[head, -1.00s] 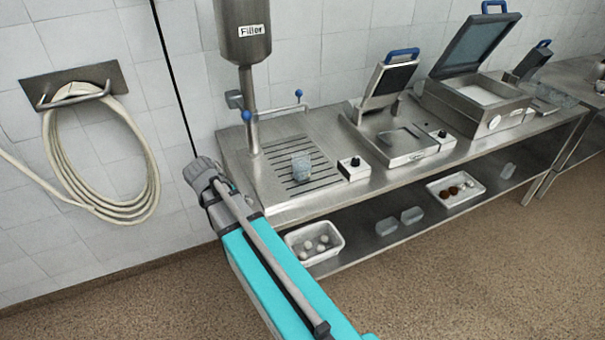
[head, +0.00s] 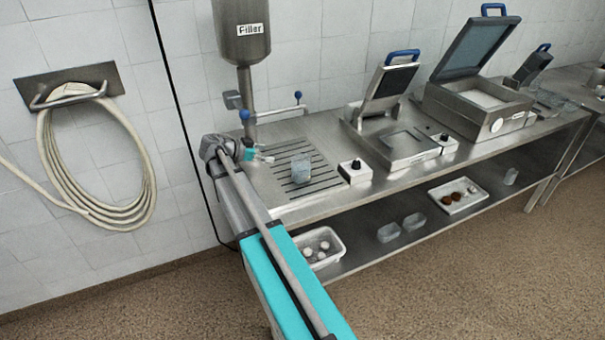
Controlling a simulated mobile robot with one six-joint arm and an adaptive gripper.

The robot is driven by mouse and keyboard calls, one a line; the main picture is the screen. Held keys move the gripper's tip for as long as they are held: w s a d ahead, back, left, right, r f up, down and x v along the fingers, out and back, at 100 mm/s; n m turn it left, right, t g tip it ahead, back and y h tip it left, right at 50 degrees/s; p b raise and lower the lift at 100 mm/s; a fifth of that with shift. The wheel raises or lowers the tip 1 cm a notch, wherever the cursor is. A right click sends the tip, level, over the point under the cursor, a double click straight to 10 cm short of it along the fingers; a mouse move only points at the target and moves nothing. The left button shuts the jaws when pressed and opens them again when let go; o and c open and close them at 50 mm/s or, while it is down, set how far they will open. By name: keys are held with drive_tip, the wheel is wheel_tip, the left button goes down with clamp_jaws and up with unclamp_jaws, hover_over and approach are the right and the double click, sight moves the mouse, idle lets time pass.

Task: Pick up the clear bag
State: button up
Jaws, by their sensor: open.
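A small clear, bluish bag-like item (head: 301,168) stands upright on the slotted drain plate below the filler (head: 241,35). My gripper (head: 267,157) is open and small in the head view, at the left of the drain plate. It is to the left of the clear item and apart from it, with its fingers toward it. My arm reaches up to it from the bottom of the picture. Fine detail of the fingers is too small to tell.
A knob box (head: 355,171) stands right of the drain plate. A small press (head: 390,145) and a larger open-lidded machine (head: 478,102) stand farther right. The lower shelf holds a white basket (head: 334,252), clear containers (head: 388,232) and a tray (head: 444,203).

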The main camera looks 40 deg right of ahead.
drive_tip(key=b, duration=0.3)
approach(301, 157)
drive_tip(key=w+x, duration=0.1)
drive_tip(key=x, duration=0.3)
drive_tip(key=shift+s+d+f, duration=0.3)
drive_tip(key=shift+s+d, duration=0.15)
drive_tip(key=shift+d, duration=0.1)
drive_tip(key=shift+f+b+x, duration=0.15)
drive_tip(key=shift+b+x, duration=0.45)
drive_tip(key=shift+x, duration=0.3)
drive_tip(key=shift+f+b+x, duration=0.15)
drive_tip(key=shift+b+x, duration=0.45)
drive_tip(key=shift+x, duration=0.3)
drive_tip(key=shift+s+d+f, duration=0.2)
drive_tip(key=shift+s+d, duration=0.15)
drive_tip(key=shift+d, duration=0.25)
